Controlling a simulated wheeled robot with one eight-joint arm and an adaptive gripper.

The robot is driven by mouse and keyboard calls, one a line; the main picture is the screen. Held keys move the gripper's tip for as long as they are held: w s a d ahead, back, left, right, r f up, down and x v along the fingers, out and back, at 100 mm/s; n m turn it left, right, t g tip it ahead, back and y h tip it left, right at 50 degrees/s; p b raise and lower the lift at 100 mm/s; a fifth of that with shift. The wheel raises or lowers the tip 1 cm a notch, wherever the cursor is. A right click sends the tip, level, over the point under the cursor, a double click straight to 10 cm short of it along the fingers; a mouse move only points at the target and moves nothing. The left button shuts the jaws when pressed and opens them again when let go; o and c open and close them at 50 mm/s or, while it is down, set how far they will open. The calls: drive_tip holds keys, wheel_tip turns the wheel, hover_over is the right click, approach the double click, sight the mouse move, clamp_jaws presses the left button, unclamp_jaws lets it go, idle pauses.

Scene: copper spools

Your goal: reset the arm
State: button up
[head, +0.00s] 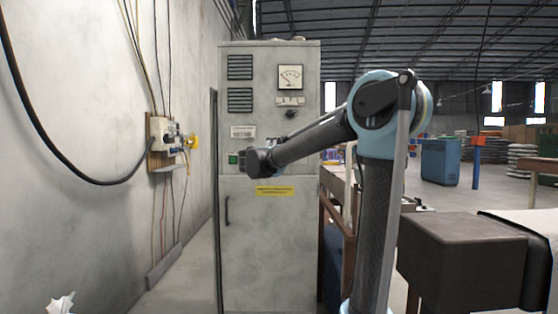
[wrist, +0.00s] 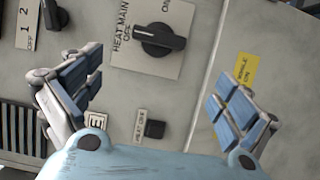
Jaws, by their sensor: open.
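My arm (head: 375,230) rises at the centre right of the head view and bends left. Its dark end is in front of the grey cabinet (head: 240,270); the fingers are not clear there. In the wrist view my gripper (wrist: 158,68) is open, its blue-padded fingers wide apart with nothing between them. Beyond the fingers is a panel with a black rotary knob (wrist: 158,42) labelled HEAT MAIN. A small black switch (wrist: 154,129) labelled HEAT sits lower, between the fingers in the picture. I cannot tell whether a finger touches the panel.
A wall box (head: 165,138) with cables is on the left wall (head: 80,200). A dark boxy block (head: 465,265) is at the lower right. A blue cabinet (head: 440,162) stands farther back. Floor shows between the wall and the grey cabinet.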

drive_tip(key=s+d+f+m+g, duration=0.7)
drive_tip(key=s+d+f+g, duration=0.1)
drive_tip(key=s+d+f, duration=1.1)
drive_tip(key=s+a+f+m+g+y, duration=0.1)
drive_tip(key=s+f+m+g+y, duration=0.2)
drive_tip(key=s+f, duration=0.8)
drive_tip(key=s+a+f+m+g+y, duration=0.2)
drive_tip(key=s+f+m+g+y, duration=0.1)
drive_tip(key=s+f, duration=0.8)
drive_tip(key=s+y, duration=0.1)
drive_tip(key=s, duration=0.4)
drive_tip(key=shift+s+f, duration=0.2)
drive_tip(key=shift+f, duration=0.2)
